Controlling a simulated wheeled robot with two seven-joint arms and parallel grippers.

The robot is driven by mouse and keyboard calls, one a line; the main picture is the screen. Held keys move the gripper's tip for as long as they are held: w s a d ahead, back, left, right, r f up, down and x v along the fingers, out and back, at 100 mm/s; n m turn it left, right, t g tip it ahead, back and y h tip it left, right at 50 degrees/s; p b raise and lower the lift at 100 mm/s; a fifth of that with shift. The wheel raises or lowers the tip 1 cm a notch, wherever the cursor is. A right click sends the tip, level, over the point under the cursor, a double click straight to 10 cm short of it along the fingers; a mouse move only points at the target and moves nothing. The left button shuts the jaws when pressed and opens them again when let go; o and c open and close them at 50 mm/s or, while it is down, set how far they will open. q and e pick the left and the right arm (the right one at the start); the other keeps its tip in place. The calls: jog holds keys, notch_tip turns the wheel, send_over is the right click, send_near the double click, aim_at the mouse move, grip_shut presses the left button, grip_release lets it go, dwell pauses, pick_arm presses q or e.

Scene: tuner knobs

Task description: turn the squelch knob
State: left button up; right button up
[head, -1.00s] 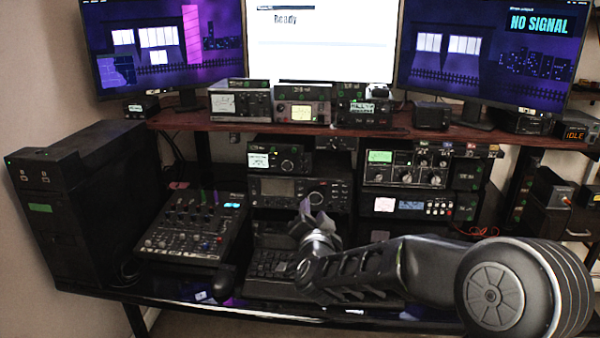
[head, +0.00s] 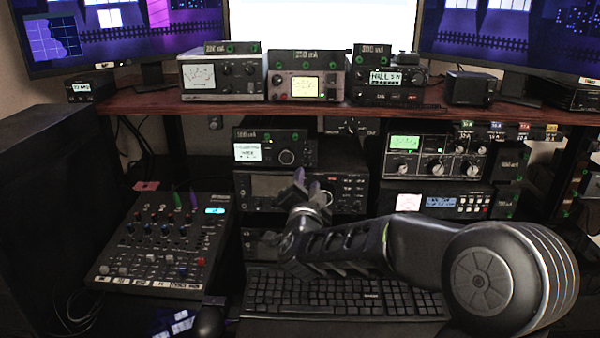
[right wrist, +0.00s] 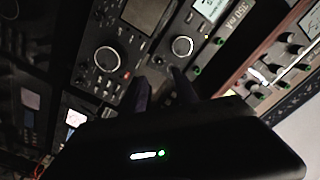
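A radio (head: 265,187) with a dark display sits on the lower shelf behind my right gripper (head: 307,183), which partly covers its right side. In the right wrist view the radios appear turned on their side, and this radio's large round knob (right wrist: 108,58) shows there. A smaller radio (head: 258,152) with a lit display stands above it; its round knob (head: 286,157) also shows in the right wrist view (right wrist: 182,45). I cannot read which knob is squelch. My right gripper's two dark fingers (right wrist: 162,88) are apart with nothing between them, short of the radios. My left gripper is not in view.
A keyboard (head: 345,297) lies below my right arm, with a mixer (head: 165,245) to its left. Another radio unit with several knobs (head: 435,157) stands right of the gripper. The wooden shelf (head: 215,107) overhangs the lower radios.

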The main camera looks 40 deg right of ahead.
aim_at(307, 164)
jog(key=shift+x, duration=4.1)
jog(key=shift+f, duration=0.15)
jog(key=shift+c, duration=0.3)
grip_shut()
jog(key=shift+a, duration=0.1)
